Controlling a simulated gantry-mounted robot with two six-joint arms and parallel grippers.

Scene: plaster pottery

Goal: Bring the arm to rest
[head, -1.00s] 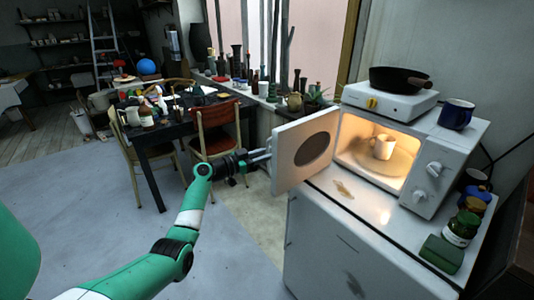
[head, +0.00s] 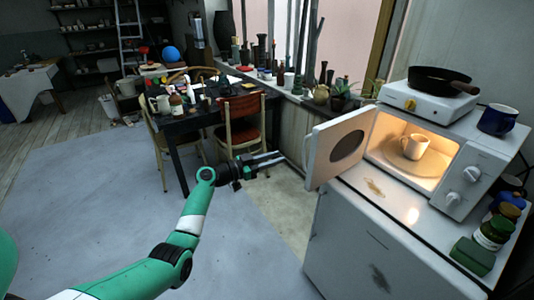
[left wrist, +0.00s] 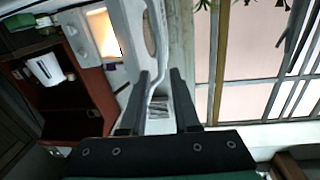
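My left gripper (head: 276,158) is in the middle of the head view, at the end of the green and white arm. Its two fingers stand apart with nothing between them, as the left wrist view (left wrist: 158,90) also shows. The fingertips point at the open microwave door (head: 338,146), with a small gap to its edge in the head view. The white microwave (head: 472,176) is lit inside, and a cream mug (head: 414,146) stands in it on the turntable (head: 400,160). My right gripper is not in view.
The microwave stands on a white cabinet (head: 350,240). A hotplate (head: 425,101) with a black pan (head: 440,79) and a blue mug (head: 497,119) are on top. A wooden chair (head: 243,125) and a dark table (head: 190,117) stand behind the gripper. The grey floor at left is clear.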

